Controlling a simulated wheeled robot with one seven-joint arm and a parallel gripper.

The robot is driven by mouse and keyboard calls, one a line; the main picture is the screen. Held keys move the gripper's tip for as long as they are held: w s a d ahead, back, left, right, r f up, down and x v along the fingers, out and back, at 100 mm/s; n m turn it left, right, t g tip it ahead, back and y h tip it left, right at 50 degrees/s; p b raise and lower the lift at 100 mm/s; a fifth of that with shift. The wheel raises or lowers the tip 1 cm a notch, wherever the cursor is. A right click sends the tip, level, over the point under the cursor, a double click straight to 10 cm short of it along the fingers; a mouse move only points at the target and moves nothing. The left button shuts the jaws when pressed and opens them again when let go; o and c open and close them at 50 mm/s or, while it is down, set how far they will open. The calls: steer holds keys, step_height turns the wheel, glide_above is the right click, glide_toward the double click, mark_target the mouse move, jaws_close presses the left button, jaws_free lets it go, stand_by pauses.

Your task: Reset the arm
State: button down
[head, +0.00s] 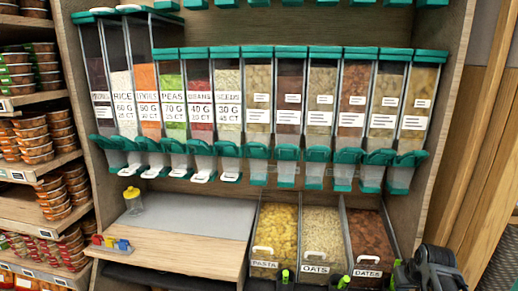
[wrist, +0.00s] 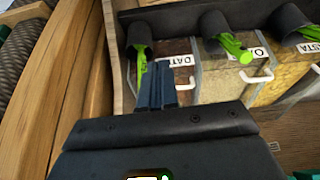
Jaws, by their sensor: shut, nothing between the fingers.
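My gripper (wrist: 157,84) shows in the wrist view with its dark fingers side by side, shut and empty. Behind the fingertips are the front of the dates bin (wrist: 178,62) and a black holder (wrist: 139,37) with a green-handled utensil. I cannot tell whether the fingers touch anything; they look apart from the bin. In the head view, a black part of my arm shows at the lower right corner, in front of the right side of the shelf unit; the fingertips cannot be made out there.
Bins of pasta (head: 275,232), oats (head: 322,232) and dates (head: 371,240) sit low in the wooden unit. Dispensers with teal lids (head: 258,95) hang above. A yellow-lidded jar (head: 133,202) stands on the left counter (head: 175,247). Wooden boards (wrist: 62,75) rise close beside my gripper.

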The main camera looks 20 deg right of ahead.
steer(key=s+a+f+n+t, duration=0.1)
steer(key=s+a+f, duration=0.2)
steer(key=a, duration=0.3)
steer(key=s+a+f+t, duration=0.1)
steer(key=s+a+f, duration=0.15)
steer(key=a, duration=0.35)
steer(key=s+a+n+t, duration=0.2)
steer(key=s+a+t, duration=0.1)
steer(key=s+a, duration=0.9)
steer(key=s+a+r+n+t+b, duration=0.1)
steer(key=s+a+r+t, duration=0.2)
steer(key=s+a+r, duration=0.75)
steer(key=s+a+r+n+t+y, duration=0.1)
steer(key=s+a+r, duration=0.1)
steer(key=r, duration=0.6)
steer(key=s+a+r+t+y, duration=0.1)
steer(key=s+a+r, duration=0.1)
steer(key=s+r, duration=0.3)
step_height(320, 180, up, 3)
steer(key=shift+s+a+f+n+t+y, duration=0.1)
steer(key=shift+s+a+n+t+y, duration=0.1)
steer(key=shift+n+t+y, duration=0.15)
